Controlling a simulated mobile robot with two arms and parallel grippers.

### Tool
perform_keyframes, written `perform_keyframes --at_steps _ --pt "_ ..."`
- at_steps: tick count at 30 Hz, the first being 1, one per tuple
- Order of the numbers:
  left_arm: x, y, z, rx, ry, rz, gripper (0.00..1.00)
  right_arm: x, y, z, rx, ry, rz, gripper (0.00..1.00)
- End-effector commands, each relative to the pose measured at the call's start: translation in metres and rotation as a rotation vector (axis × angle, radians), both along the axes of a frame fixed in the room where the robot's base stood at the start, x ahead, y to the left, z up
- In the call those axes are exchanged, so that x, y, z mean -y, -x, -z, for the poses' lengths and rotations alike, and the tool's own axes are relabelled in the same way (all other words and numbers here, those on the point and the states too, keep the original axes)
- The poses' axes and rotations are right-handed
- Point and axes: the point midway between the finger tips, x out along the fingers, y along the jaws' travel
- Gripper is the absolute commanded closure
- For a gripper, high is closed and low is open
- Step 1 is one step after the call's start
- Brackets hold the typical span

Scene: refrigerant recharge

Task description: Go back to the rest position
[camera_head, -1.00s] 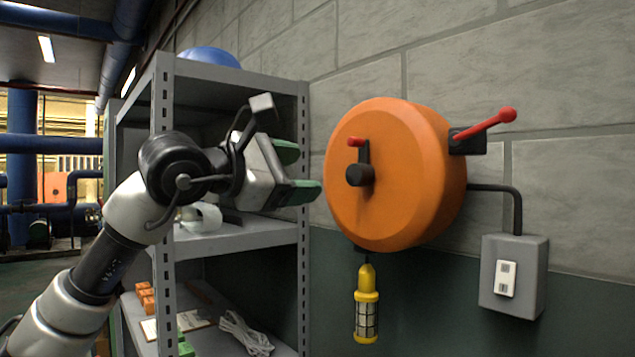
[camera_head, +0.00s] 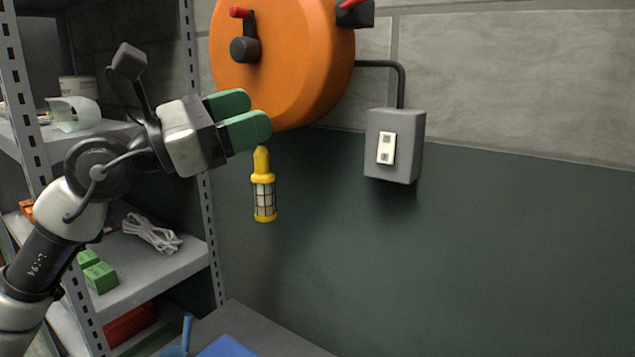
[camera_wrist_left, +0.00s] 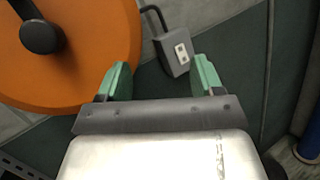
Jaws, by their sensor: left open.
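My left gripper (camera_head: 240,118) has green fingers and is in front of the lower left part of the orange reel (camera_head: 290,65) in the head view. In the left wrist view its two fingers (camera_wrist_left: 160,82) stand apart with nothing between them. The orange reel (camera_wrist_left: 75,50) fills the upper left of that view. A yellow caged work lamp (camera_head: 264,190) hangs below the reel, just under the fingertips in the picture. My right gripper is in neither view.
A grey metal shelf unit (camera_head: 188,80) stands at the left, with green boxes (camera_head: 100,277) and a white coiled cord (camera_head: 150,235). A grey outlet box (camera_head: 405,165) is on the wall, joined by a conduit. A dark surface (camera_head: 285,345) with a blue item (camera_head: 228,347) lies below.

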Motion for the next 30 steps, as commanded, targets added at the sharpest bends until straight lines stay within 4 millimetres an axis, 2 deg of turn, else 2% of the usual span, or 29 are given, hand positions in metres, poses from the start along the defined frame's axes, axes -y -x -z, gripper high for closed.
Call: perform_keyframes --at_steps 1,5,11,14,17,23,26,30 --pt "0.006 0.003 0.014 -0.06 0.104 0.067 0.33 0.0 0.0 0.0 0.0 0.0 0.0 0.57" --pt "0.007 0.012 0.038 -0.219 0.404 0.205 0.33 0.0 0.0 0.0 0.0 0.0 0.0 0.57" --pt "-0.019 0.009 0.084 -0.502 0.901 0.31 0.33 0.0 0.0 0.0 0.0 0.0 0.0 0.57" --pt "-0.04 0.003 0.117 -0.653 1.16 0.313 0.33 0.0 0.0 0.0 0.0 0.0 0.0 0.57" --pt "-0.062 -0.002 0.159 -0.805 1.42 0.277 0.33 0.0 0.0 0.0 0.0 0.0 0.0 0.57" --pt "-0.102 0.004 0.269 -1.102 1.93 0.092 0.33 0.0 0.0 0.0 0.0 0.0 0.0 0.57" --pt "-0.116 0.022 0.331 -1.238 2.172 -0.064 0.33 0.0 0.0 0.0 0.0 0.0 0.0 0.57" --pt "-0.126 0.065 0.415 -1.403 2.476 -0.341 0.33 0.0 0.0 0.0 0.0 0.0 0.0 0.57"
